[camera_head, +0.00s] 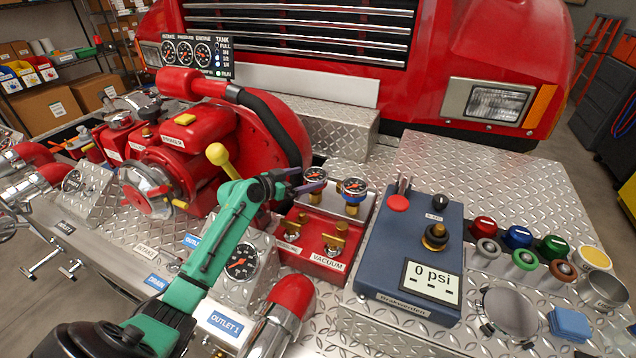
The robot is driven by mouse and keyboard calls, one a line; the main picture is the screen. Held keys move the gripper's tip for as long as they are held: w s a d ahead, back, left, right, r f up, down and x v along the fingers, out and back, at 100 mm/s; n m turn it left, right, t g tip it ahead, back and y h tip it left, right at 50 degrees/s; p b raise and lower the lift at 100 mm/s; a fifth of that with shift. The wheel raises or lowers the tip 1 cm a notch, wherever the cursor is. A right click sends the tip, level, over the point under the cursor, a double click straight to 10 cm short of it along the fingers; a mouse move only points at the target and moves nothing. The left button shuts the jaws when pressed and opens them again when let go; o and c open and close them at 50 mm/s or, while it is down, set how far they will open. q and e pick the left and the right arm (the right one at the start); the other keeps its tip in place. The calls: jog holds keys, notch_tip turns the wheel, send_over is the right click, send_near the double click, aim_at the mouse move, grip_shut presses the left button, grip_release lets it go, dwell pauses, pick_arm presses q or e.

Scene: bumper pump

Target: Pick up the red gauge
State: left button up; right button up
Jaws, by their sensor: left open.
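Two small round gauges stand on brass fittings on the red manifold block labelled VACUUM (318,262). The left one, which I take for the red gauge (316,174), has a dark dial, and its lower part is partly hidden by my gripper. The right one is a blue-rimmed gauge (354,187). My left gripper (308,180) is open, its purple fingers reaching in from the left at the red gauge. I cannot tell whether they touch it. My right gripper is not in view.
A blue tester box (409,262) reading 0 psi stands to the right of the manifold. A red pump (190,140) with a yellow-knobbed lever (217,154) is to the left. The diamond plate (490,165) behind is clear.

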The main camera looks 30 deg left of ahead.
pick_arm(q)
jog(key=f, duration=0.3)
jog(key=shift+w+d+f, duration=0.1)
jog(key=shift+w+f, duration=0.2)
jog(key=shift+w, duration=0.1)
jog(key=x, duration=0.7)
jog(key=shift+f, duration=0.1)
jog(key=shift+s, duration=0.1)
jog(key=c, duration=1.6)
